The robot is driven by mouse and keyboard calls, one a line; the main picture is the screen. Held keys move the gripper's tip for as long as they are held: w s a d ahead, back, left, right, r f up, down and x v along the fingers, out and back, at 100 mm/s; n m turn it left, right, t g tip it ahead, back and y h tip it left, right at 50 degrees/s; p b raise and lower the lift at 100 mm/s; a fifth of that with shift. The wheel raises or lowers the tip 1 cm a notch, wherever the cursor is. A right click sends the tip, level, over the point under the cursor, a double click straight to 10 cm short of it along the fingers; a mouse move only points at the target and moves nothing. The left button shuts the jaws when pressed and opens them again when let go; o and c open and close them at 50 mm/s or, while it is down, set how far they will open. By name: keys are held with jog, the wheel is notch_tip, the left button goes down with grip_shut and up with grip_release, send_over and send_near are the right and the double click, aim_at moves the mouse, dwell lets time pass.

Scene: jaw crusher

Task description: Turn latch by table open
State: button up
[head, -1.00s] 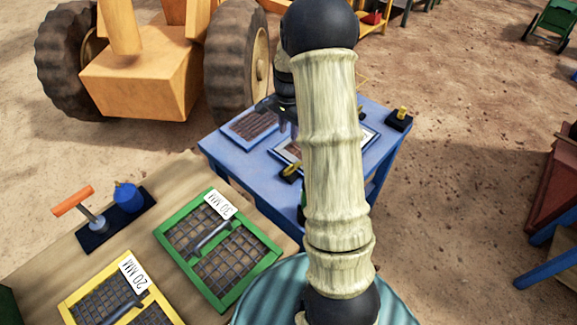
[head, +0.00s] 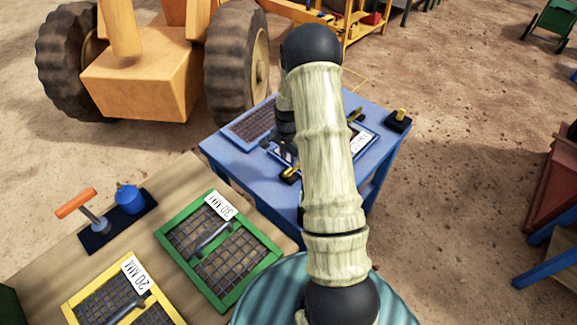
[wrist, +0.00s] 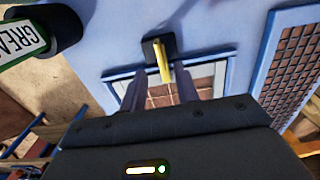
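The blue table (head: 230,163) holds a framed mesh panel with small yellow latches on black bases. The near latch (head: 290,172) is at the table's front edge; it also shows in the wrist view as a yellow handle on a black square base (wrist: 158,50). My gripper (wrist: 160,90) points down at it, with its two dark fingers apart and the handle's end between them in the picture. I cannot tell whether the fingers touch it. In the head view my gripper is low over the table, just behind the latch, partly hidden by my arm.
Another latch (head: 398,120) stands on the table's right corner. A green-labelled grease container (wrist: 40,35) is close to my gripper at upper left in the wrist view. A wooden bench with a green 30 MM screen (head: 177,230) is left of my arm.

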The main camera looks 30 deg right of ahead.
aim_at(289, 169)
notch_tip(289, 169, down, 6)
jog(key=shift+r+p, duration=0.15)
jog(key=shift+p, duration=0.15)
grip_shut()
